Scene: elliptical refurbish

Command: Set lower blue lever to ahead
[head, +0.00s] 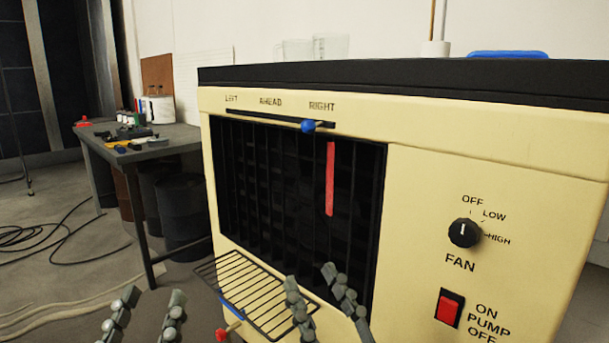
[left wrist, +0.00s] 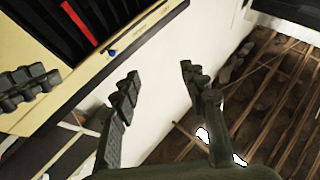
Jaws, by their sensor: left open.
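A blue-knobbed lever (head: 308,126) sits in the slot under the lettering LEFT, AHEAD, RIGHT on the cream cooler (head: 420,130). Its knob is below RIGHT; it also shows in the left wrist view (left wrist: 112,52). Small blue parts (head: 231,286) show at the wire rack below; I cannot tell whether they belong to another lever. My left gripper (head: 147,297) is open and empty, low and left of the cooler; its fingers also show in the left wrist view (left wrist: 158,75). My right gripper (head: 311,276) has its fingers apart before the rack, with nothing visible between them.
The wire rack (head: 252,302) juts out below the dark grille (head: 270,190). A red strip (head: 330,178) hangs at the grille, and a red knob (head: 221,334) is below the rack. A workbench (head: 165,143) with tools stands left; cables (head: 55,235) lie on the floor.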

